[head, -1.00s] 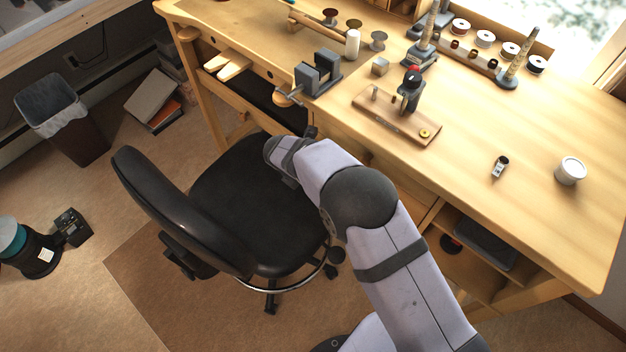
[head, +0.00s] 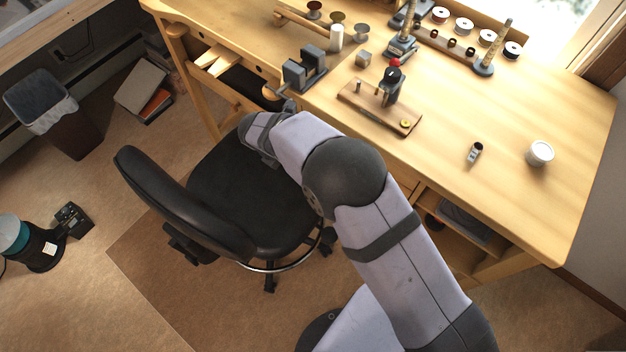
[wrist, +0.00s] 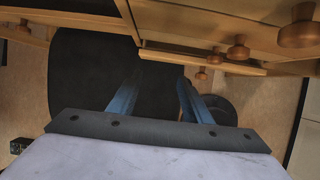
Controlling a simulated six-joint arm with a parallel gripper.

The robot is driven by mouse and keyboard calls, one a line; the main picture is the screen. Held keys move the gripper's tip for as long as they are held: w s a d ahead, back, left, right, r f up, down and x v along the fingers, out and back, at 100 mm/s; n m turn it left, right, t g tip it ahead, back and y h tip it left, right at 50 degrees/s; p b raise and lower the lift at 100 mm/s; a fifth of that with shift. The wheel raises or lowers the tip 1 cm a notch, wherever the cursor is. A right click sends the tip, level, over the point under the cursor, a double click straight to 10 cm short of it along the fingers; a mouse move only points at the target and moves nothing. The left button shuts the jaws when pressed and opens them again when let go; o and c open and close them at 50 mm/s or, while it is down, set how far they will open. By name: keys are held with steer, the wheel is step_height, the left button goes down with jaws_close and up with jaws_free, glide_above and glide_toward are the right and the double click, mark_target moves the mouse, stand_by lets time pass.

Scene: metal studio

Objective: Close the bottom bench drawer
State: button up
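The bench drawers show at the top right of the wrist view as wooden fronts with round knobs. The lowest front, which I take for the bottom drawer (wrist: 202,63), stands out from the fronts above it. A small knob (wrist: 202,76) is on it. My gripper (wrist: 160,80) has two blue fingers apart, with nothing between them. They point toward the floor and chair side, beneath the drawer edge in the picture; I cannot tell whether they touch it. In the head view, my arm hides the gripper and most of the drawer stack.
A black office chair (head: 245,195) stands close to the bench and my arm; its seat (wrist: 80,80) fills the wrist view's left. The wooden bench (head: 470,110) carries a vise (head: 305,68), spools and small tools. An open shelf (head: 460,235) is under its right end.

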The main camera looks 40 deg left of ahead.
step_height(320, 180, up, 17)
steer(key=s+d+f+t+h+b, duration=0.2)
steer(key=d+f+t+b, duration=0.4)
steer(key=b, duration=0.6)
steer(key=s+d+r+t+y+b, duration=0.2)
steer(key=s+d+r+t+b, duration=0.5)
steer(key=b, duration=0.7)
step_height(320, 180, down, 34)
steer(key=w+a, duration=0.1)
steer(key=w, duration=0.8)
steer(key=shift+w+r+t+p, duration=0.2)
steer(key=shift+r+t+p, duration=0.05)
steer(key=shift+t+p, duration=0.1)
steer(key=shift+a, duration=0.1)
